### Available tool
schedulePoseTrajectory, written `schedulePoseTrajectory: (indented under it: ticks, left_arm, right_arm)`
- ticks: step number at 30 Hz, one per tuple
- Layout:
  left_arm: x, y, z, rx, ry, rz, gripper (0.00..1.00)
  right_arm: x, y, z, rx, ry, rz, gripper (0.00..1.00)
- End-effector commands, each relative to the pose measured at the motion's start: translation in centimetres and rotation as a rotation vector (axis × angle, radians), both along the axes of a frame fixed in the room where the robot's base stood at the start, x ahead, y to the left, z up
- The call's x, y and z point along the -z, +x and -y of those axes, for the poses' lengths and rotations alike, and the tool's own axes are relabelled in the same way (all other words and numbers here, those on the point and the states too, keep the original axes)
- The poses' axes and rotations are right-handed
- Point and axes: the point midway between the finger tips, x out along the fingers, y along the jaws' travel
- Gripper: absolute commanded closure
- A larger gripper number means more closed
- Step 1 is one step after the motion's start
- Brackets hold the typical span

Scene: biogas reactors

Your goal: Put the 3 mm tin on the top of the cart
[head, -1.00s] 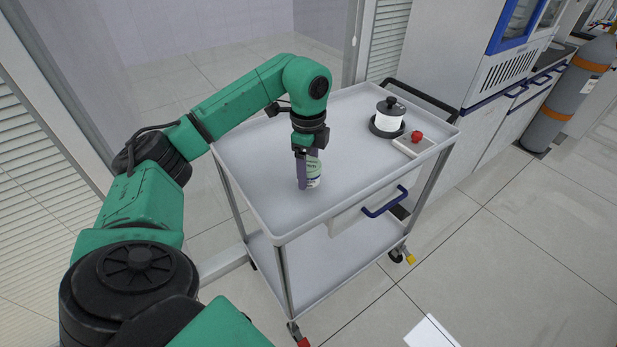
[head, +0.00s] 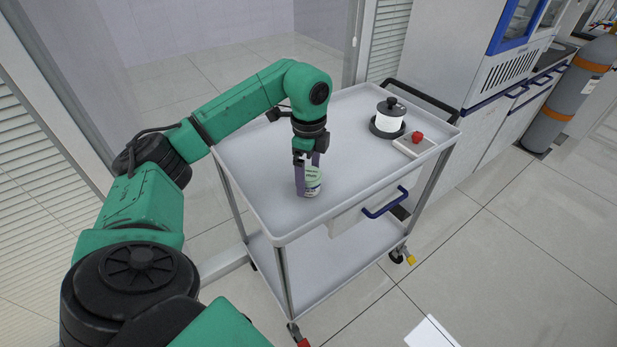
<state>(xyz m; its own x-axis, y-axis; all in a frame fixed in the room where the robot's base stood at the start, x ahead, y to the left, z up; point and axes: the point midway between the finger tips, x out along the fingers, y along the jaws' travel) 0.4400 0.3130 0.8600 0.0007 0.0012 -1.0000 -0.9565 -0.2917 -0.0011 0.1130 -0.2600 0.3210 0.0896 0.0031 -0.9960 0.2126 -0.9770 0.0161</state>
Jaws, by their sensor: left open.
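The lettering on the label is too small to read. My right gripper is not in view.
A black-and-white round device (head: 389,119) and a small white box with a red knob (head: 416,143) stand at the cart's right rear. A drawer with a blue handle (head: 385,203) is below the top. A grey gas cylinder (head: 571,90) stands far right. The cart top's middle is clear.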

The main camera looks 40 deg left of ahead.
Motion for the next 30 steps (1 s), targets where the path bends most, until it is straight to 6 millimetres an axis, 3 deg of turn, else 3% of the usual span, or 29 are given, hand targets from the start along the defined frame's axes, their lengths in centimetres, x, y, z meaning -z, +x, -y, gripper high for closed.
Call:
schedulePoseTrajectory:
  ticks: [7,9,12,30]
  left_arm:
    - [-6.3,0.1,0.1,0.001,-0.001,0.006,0.0]
    - [-8.5,0.1,0.0,-0.001,0.0,0.005,0.0]
    - [-10.1,0.0,0.0,0.0,0.001,0.003,0.0]
    - [-10.4,0.0,0.0,0.0,-0.001,0.0,0.0]
  right_arm:
    - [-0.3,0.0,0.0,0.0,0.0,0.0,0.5]
    - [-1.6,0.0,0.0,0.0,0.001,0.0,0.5]
    - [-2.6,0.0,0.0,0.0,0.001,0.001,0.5]
    - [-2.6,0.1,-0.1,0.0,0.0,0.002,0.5]
